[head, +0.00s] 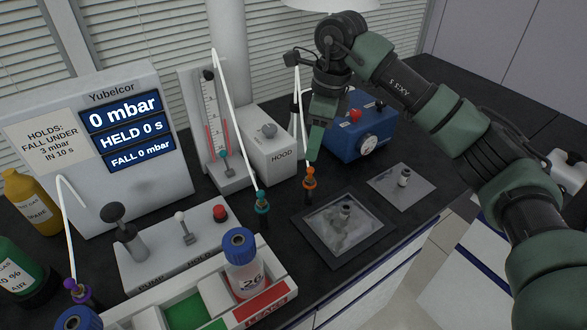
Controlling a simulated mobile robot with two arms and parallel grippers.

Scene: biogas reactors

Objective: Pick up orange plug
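The orange plug (309,182) stands upright at the back edge of a dark framed metal plate, with a white tube rising from its top. My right gripper (314,146) points down from above, its green fingertips just above the plug and slightly right of the tube. A gap shows between the fingertips and the plug's orange body. The fingers overlap from this angle, so I cannot tell whether they are open or shut. My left gripper is not in view.
A teal plug (261,203) with its own tube stands to the left. A blue pump box (362,137) is right behind the gripper, and a white HOOD box (268,150) is to its left. A bottle (242,262) stands in the front tray. A small metal plate (402,187) lies right.

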